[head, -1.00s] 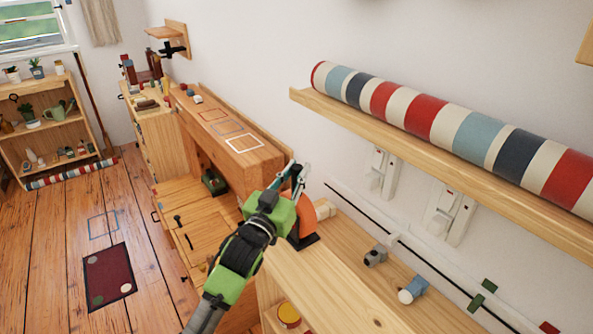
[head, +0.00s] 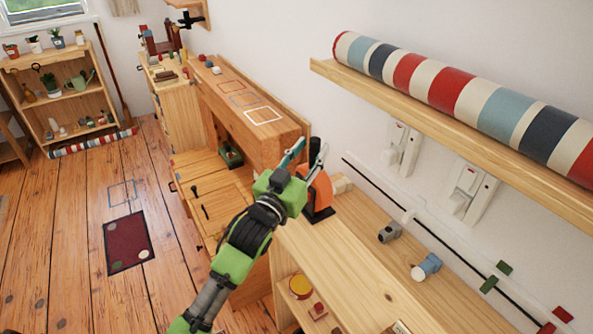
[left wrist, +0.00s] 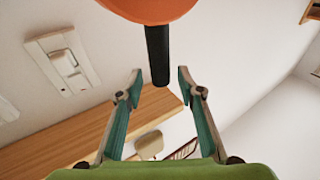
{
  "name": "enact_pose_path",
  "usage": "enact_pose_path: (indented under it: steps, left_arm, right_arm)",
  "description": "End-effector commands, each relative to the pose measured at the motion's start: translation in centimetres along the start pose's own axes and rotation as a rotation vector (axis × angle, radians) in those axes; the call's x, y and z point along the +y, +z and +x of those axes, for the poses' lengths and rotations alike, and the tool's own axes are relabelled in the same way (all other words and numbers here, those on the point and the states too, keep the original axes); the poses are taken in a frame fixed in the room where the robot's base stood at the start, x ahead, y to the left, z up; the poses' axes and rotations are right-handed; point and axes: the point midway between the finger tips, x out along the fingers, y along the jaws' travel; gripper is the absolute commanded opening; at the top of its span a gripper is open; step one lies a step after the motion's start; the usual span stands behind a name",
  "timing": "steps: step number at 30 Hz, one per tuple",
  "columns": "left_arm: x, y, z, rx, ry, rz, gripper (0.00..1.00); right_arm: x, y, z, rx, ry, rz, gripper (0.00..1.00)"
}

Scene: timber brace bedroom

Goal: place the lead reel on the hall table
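The likely lead reel, an orange rounded body (head: 319,193) with a black base, stands on the near wooden top (head: 345,250). My left gripper (head: 306,148) is beside it in the head view, partly covering it. In the left wrist view the orange body (left wrist: 150,8) is at the top, and its black bar (left wrist: 158,55) reaches down between the fingertips of my left gripper (left wrist: 158,82). The fingers are open, with gaps beside the bar. Which surface is the hall table is unclear; a wooden top with outlined squares (head: 226,84) lies beyond. My right gripper is out of view.
A grey fitting (head: 388,232) and a blue-and-white cylinder (head: 427,266) sit on the near top. A wall shelf (head: 400,103) with a striped roll (head: 450,90) overhangs at right. A dark red mat (head: 128,243) lies on the open floor at left.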

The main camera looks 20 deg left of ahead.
Motion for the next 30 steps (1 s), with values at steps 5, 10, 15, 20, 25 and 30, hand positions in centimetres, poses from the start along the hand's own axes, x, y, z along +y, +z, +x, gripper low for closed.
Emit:
enact_pose_path:
  steps: [5, 10, 15, 20, 25, 30]
  left_arm:
    - [0.0, 0.3, -4.0, -0.002, 0.0, 0.002, 0.35]
    - [-0.1, 0.2, -7.0, -0.002, -0.001, 0.002, 0.35]
    - [0.0, 0.1, -8.8, -0.001, -0.001, 0.001, 0.35]
    - [0.0, 0.0, -9.4, 0.0, -0.001, 0.002, 0.35]
    - [-0.1, 0.0, -9.4, 0.001, -0.001, 0.001, 0.35]
    - [-0.1, 0.0, -9.4, 0.0, -0.001, 0.001, 0.35]
  right_arm:
    - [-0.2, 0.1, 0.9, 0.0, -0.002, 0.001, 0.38]
    - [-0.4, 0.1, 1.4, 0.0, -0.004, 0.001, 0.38]
    - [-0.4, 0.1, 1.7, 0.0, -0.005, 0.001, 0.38]
    - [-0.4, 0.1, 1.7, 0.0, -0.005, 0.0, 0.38]
    - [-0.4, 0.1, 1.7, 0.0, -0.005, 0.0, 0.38]
    - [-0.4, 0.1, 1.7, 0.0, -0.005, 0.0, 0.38]
